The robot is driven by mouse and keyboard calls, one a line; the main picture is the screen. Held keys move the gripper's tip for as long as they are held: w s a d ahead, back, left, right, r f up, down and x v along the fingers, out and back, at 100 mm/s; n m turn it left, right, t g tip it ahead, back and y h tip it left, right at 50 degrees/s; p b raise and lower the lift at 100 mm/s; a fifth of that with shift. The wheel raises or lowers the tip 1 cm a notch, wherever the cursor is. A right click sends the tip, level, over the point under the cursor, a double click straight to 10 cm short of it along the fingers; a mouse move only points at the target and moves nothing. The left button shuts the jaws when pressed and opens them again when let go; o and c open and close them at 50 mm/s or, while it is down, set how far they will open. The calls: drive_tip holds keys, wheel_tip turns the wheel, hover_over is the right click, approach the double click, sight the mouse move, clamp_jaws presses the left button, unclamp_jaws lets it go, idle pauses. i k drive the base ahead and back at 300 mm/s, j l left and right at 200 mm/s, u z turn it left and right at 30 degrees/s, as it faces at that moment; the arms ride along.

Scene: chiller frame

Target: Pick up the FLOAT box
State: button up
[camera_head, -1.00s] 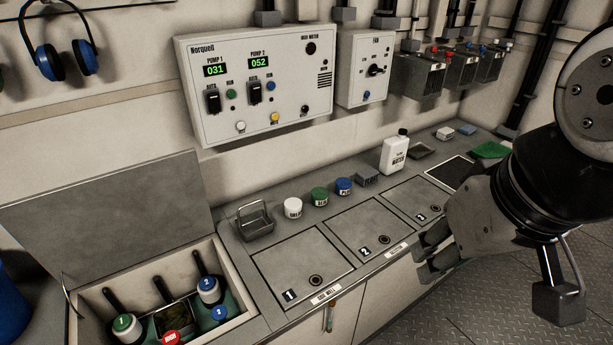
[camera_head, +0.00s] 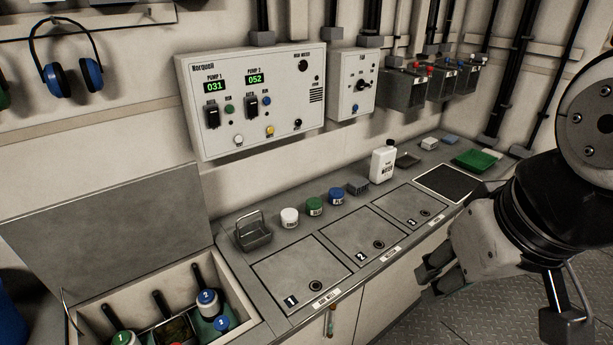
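A small dark grey box (camera_head: 357,188) stands at the back of the counter, right of the blue-lidded jar and left of the white bottle. Its front lettering is too small to read surely; it looks like the FLOAT box. My gripper (camera_head: 430,279) hangs at the right, in front of the counter's front edge, well apart from the box. Its two dark fingers point left and down and look spread, with nothing seen between them.
White (camera_head: 289,217), green (camera_head: 314,206) and blue (camera_head: 336,196) jars stand left of the box, the white bottle (camera_head: 383,165) right of it. A wire-handled grey holder (camera_head: 253,238) stands farther left. Numbered hatches (camera_head: 362,240) lie in front. An open bin (camera_head: 246,322) is lower left.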

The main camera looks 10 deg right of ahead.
sight(358, 186)
drive_tip(key=i+l+u, duration=0.1)
drive_tip(key=i+l, duration=0.3)
drive_tip(key=l, duration=0.2)
drive_tip(key=i+l+u, duration=0.15)
drive_tip(key=l, duration=0.15)
drive_tip(key=i+l, duration=0.2)
drive_tip(key=l, duration=0.15)
drive_tip(key=i+l+u, duration=0.15)
drive_tip(key=l, duration=0.15)
drive_tip(key=i+l, duration=0.15)
drive_tip(key=l, duration=0.2)
drive_tip(key=i+l+u, duration=0.15)
drive_tip(key=l, duration=0.2)
drive_tip(key=i+l+u, duration=0.1)
drive_tip(key=l, duration=0.25)
